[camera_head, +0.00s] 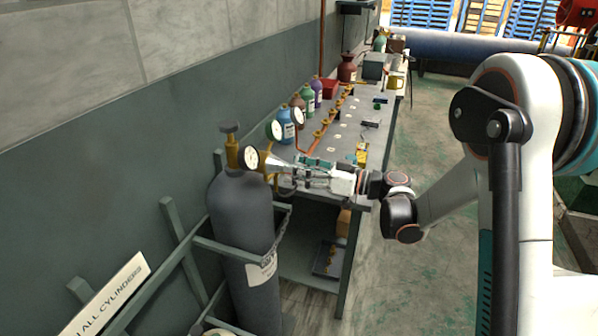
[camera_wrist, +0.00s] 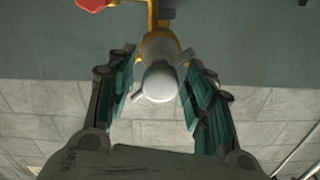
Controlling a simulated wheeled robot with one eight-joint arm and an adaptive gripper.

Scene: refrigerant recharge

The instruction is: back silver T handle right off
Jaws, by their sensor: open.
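The silver T handle (camera_wrist: 160,82) shows end-on in the wrist view, with a rounded end and a thin slanted crossbar. It sits on a brass fitting (camera_wrist: 152,20). My gripper (camera_wrist: 159,60) is open, with one teal-padded finger on each side of the handle. I see gaps on both sides, narrow near the crossbar ends; contact cannot be told. In the head view my gripper (camera_head: 277,167) points left at the regulator beside a white gauge (camera_head: 252,158) above the dark gas cylinder (camera_head: 241,212). The handle is hard to make out there.
A grey workbench (camera_head: 350,142) with several coloured bottles (camera_head: 285,124) and brass fittings stands behind. A metal rack (camera_head: 185,262) surrounds the cylinder, close to the wall (camera_head: 80,110). A red part (camera_wrist: 93,4) shows at the top of the wrist view. Open floor (camera_head: 435,150) lies right of the bench.

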